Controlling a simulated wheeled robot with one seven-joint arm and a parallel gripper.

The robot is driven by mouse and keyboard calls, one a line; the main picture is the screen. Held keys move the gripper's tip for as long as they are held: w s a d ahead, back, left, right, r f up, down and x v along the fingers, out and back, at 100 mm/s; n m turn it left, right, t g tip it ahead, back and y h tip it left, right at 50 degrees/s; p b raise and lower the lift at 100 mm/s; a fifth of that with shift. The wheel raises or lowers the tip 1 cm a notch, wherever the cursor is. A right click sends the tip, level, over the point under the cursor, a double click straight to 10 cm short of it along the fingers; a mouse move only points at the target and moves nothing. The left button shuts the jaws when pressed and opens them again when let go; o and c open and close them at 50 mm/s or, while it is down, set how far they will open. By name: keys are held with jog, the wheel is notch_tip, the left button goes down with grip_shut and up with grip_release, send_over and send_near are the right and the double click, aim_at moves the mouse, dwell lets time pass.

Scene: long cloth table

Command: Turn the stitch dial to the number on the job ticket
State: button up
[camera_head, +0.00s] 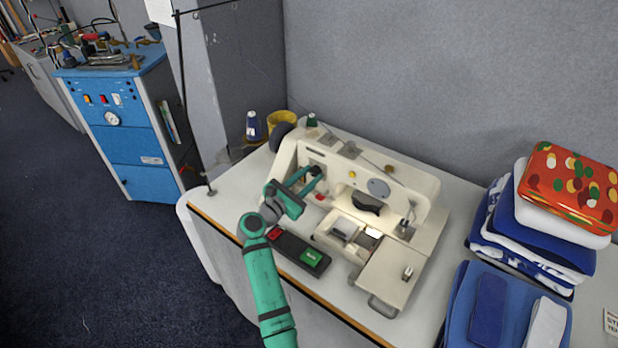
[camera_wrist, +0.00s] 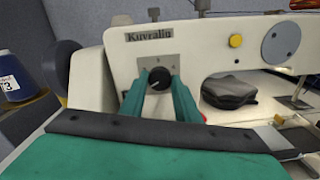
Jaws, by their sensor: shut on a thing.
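The stitch dial (camera_wrist: 159,77) is a round black knob with a light pointer mark, on a grey plate on the front of the cream sewing machine (camera_head: 400,190). The pointer looks turned roughly upward; the small marks around it are too faint to read. My green gripper (camera_head: 314,178) reaches the machine's left front. In the wrist view my gripper (camera_wrist: 158,86) has one finger on each side of the dial and is shut on it. The job ticket is perhaps the white card (camera_head: 611,322) at the right edge, cut off; no number can be read.
A dark control box with a red and a green button (camera_head: 312,257) lies in front of the machine. Folded blue and white cloths (camera_head: 545,235) and a patterned red item (camera_head: 570,185) are stacked at right. A blue thread cone (camera_head: 254,126) stands behind at left.

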jog(key=m, duration=0.4)
jog(key=shift+s+d, duration=0.1)
jog(key=m, duration=0.4)
jog(key=shift+f+m, duration=0.1)
jog(key=shift+m, duration=0.2)
jog(key=m, duration=0.8)
jog(key=shift+f+m, duration=0.1)
jog(key=shift+m, duration=0.3)
jog(key=m, duration=1.3)
jog(key=shift+y, duration=0.3)
jog(key=shift+f+m, duration=0.1)
jog(key=shift+m, duration=1.9)
